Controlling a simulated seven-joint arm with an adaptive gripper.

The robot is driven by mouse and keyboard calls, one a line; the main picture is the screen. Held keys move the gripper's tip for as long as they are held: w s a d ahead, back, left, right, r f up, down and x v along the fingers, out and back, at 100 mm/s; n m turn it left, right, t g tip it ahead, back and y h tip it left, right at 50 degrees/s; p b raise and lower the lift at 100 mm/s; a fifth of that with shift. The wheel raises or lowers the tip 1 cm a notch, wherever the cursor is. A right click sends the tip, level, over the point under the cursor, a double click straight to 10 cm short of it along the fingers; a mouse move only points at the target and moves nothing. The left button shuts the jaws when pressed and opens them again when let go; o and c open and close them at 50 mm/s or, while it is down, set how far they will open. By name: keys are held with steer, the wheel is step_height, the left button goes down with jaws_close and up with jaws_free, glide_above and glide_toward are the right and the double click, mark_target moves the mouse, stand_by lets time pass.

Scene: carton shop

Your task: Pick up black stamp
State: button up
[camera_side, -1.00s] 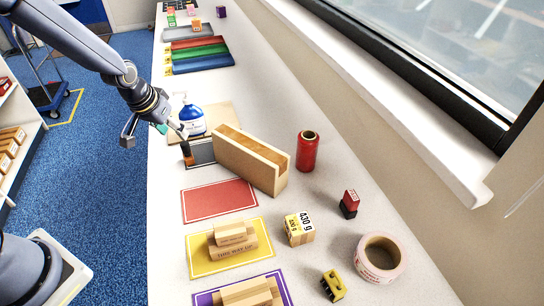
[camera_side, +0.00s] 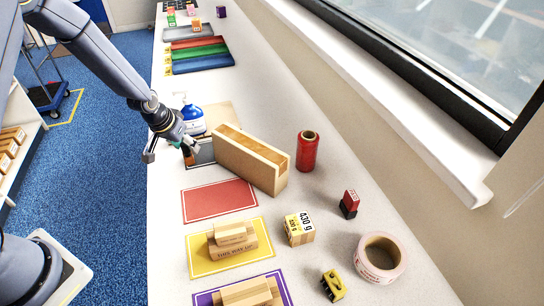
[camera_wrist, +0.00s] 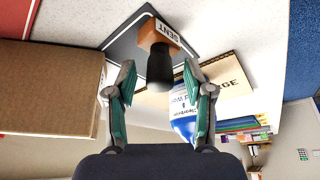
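The black stamp has a dark round handle (camera_wrist: 159,70) and an orange-brown base marked SENT (camera_wrist: 160,32). It stands on a dark mat with a pale border (camera_wrist: 125,43), which also shows in the side view (camera_side: 204,154). My gripper (camera_wrist: 158,82) is open and empty in the wrist view. Its two green-padded fingers are on either side of the near end of the handle, with a gap on both sides. In the side view my gripper (camera_side: 190,150) is low over the dark mat and mostly hides the stamp.
A blue-and-white bottle (camera_side: 192,120) stands just behind my gripper. A red spool (camera_side: 307,152), red-topped stamp (camera_side: 350,198) and tape roll (camera_side: 380,258) are farther right.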

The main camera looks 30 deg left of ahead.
jaws_close()
steer(key=shift+r, duration=0.1)
stand_by(0.3)
